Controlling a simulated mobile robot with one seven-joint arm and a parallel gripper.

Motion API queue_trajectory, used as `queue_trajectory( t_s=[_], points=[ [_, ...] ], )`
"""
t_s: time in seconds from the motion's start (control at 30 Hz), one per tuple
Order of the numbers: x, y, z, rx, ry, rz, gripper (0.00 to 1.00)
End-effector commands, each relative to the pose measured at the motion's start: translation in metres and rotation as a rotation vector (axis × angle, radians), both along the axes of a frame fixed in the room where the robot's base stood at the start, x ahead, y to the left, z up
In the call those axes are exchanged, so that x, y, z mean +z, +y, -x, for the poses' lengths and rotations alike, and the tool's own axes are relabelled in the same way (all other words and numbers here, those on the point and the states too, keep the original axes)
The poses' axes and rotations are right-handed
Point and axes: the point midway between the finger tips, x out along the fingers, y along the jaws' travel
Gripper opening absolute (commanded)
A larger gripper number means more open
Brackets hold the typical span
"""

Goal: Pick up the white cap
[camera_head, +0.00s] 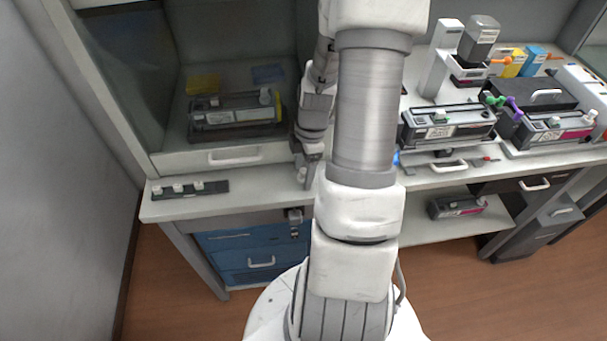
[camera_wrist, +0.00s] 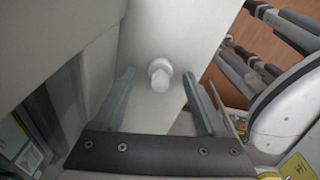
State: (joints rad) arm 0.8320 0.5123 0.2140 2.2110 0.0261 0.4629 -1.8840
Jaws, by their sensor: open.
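A small round white cap (camera_wrist: 159,76) stands on the pale bench top in the wrist view. My gripper (camera_wrist: 157,75) is open, with one finger on each side of the cap and a visible gap to both; I cannot tell how far above the bench the fingertips are. In the head view my gripper (camera_head: 306,172) points down at the bench's front edge, left of my arm, and a small white spot by its fingers looks like the cap (camera_head: 302,174).
A dark strip with several white caps (camera_head: 189,188) lies on the bench at the left. A toner cartridge (camera_head: 235,115) sits in the glass-sided cabinet behind. More cartridges (camera_head: 447,125) stand on the right bench. Blue drawers (camera_head: 255,250) are below the left bench.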

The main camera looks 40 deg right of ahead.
Motion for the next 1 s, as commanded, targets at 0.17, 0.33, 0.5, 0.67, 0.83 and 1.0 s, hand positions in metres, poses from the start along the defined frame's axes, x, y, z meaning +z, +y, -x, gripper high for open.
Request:
queue_trajectory(
  t_s=[0.17, 0.33, 0.5, 0.67, 0.83, 1.0],
  points=[
    [-0.0013, 0.0, 0.0, 0.0, 0.0, 0.0, 0.74],
    [-0.0012, -0.0001, 0.0, 0.0, 0.0, 0.0, 0.55],
    [-0.0011, -0.0001, 0.0, 0.0, 0.0, 0.0, 0.24],
    [-0.001, -0.0001, 0.0, 0.0, 0.0, 0.0, 0.0],
    [-0.001, -0.0001, -0.0001, 0.0, 0.0, 0.0, 0.0],
    [-0.0008, 0.0001, -0.0003, 0.0, 0.0, 0.0, 0.0]
  ],
)
